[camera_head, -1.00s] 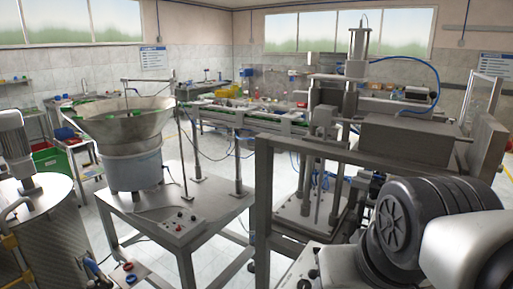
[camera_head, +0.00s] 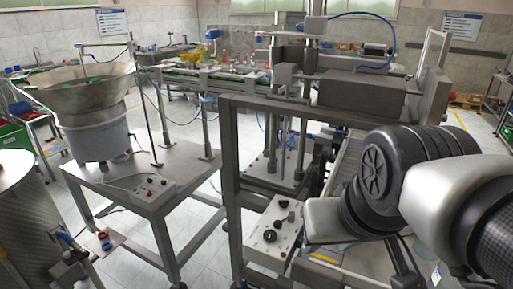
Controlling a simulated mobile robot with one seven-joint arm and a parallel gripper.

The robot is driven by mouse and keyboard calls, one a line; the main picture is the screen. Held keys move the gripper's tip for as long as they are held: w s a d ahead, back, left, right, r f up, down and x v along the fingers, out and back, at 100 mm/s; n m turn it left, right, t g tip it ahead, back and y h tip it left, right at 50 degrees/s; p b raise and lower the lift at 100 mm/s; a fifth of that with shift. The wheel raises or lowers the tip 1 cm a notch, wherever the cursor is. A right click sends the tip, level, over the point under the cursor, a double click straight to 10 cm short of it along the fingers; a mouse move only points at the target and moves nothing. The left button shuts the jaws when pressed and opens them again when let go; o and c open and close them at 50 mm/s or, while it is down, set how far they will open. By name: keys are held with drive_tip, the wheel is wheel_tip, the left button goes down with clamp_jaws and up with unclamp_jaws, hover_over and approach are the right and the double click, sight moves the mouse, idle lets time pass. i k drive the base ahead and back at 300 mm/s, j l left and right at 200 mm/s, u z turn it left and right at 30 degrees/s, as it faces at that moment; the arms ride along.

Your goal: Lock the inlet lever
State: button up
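No part is clearly readable as the inlet lever. A small blue-handled part (camera_head: 66,238) stands at the lower left, beside the round metal tank (camera_head: 22,215); I cannot tell whether it is the lever or what position it is in. A small fitting with a blue and red top (camera_head: 105,241) sits to its right on a low plate. My arm, with a black ribbed joint and pale grey links, fills the right side. My gripper is not recognisable in the picture, so its fingers and anything in them are hidden or outside it.
A bowl feeder (camera_head: 78,95) stands on a metal table (camera_head: 150,165) at left. A grey control box with black knobs (camera_head: 272,232) hangs by the steel machine frame (camera_head: 230,185) at centre, close to my arm. Tiled floor (camera_head: 205,235) shows between table and frame.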

sight(277, 223)
drive_tip(key=i+j+z, duration=0.2)
drive_tip(key=j, duration=0.5)
drive_tip(key=i+j+z, duration=0.15)
drive_tip(key=j, duration=0.15)
drive_tip(key=i+j+z, duration=0.1)
drive_tip(key=j, duration=0.2)
